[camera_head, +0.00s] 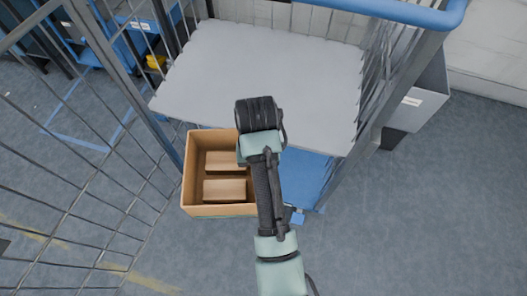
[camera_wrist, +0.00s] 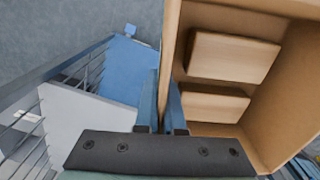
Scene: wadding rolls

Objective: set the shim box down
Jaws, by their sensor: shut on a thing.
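The shim box (camera_head: 213,143) is an open-topped brown cardboard box with two smaller cartons inside. In the head view it is left of my arm, at the near edge of a grey shelf (camera_head: 265,75). In the wrist view its wall (camera_wrist: 171,45) runs between the two blue fingers of my gripper (camera_wrist: 163,85). The gripper is shut on that wall. The box looks upright. Its underside is hidden, and I cannot tell whether it touches anything below. My arm covers its right side and the gripper in the head view.
The grey shelf is empty and sits in a wire-sided cage trolley with a blue bar (camera_head: 400,12) on top. A blue lower deck (camera_head: 308,178) shows beneath it. Mesh panels (camera_head: 75,150) stand at left. Grey floor (camera_head: 430,220) at right is clear.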

